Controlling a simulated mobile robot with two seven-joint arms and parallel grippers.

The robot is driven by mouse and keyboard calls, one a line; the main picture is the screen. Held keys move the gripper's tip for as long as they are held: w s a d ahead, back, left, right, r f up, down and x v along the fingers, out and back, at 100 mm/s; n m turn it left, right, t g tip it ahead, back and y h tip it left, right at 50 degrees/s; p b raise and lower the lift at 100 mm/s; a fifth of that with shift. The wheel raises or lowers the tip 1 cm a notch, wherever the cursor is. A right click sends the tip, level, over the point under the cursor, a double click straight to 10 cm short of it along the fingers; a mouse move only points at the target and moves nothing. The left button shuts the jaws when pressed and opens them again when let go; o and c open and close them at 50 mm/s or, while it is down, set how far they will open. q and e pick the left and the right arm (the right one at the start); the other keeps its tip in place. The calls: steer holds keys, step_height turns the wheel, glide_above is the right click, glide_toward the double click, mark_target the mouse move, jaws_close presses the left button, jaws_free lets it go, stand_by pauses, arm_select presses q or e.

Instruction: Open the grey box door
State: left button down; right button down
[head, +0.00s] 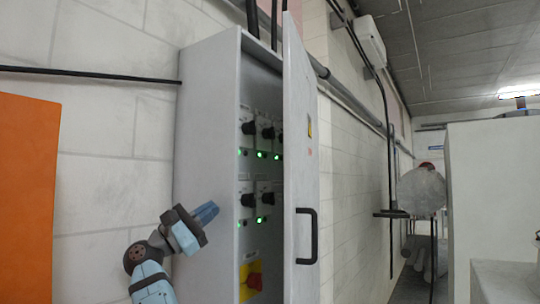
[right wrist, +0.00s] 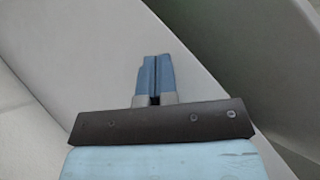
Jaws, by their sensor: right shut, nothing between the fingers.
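The grey box (head: 207,130) is fixed to the white wall. Its door (head: 298,150) stands partly open toward the right, with a black handle (head: 313,238) low on its outer face. The opening shows black knobs, green lights and a red switch on a yellow plate (head: 252,281). My right gripper (head: 207,212) is shut and empty, in front of the lower left side of the box and away from the door handle. In the right wrist view its blue fingers (right wrist: 155,78) are together over a pale grey surface; contact cannot be told. My left gripper is out of view.
An orange panel (head: 27,195) is at the left. A black cable (head: 90,74) runs along the wall to the box. A large white block (head: 490,200) stands at the right, with a narrow passage between it and the wall.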

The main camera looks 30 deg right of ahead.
step_height(320, 180, up, 9)
steer(key=s+a+m+g+y, duration=0.1)
steer(key=s+m+y, duration=0.15)
steer(key=m, duration=0.25)
steer(key=m+y, duration=0.5)
glide_toward(284, 134)
steer(key=w+a, duration=0.4)
steer(key=a, duration=0.1)
steer(key=shift+h, duration=0.25)
steer(key=s+d+p, duration=0.1)
steer(key=d, duration=0.3)
steer(key=s+d, duration=0.1)
steer(key=d, duration=0.3)
steer(key=s+d+p, duration=0.1)
steer(key=s+d, duration=0.1)
steer(key=d, duration=0.2)
steer(key=shift+d+p, duration=0.15)
steer(key=shift+p, duration=0.2)
steer(key=shift+d+f, duration=0.1)
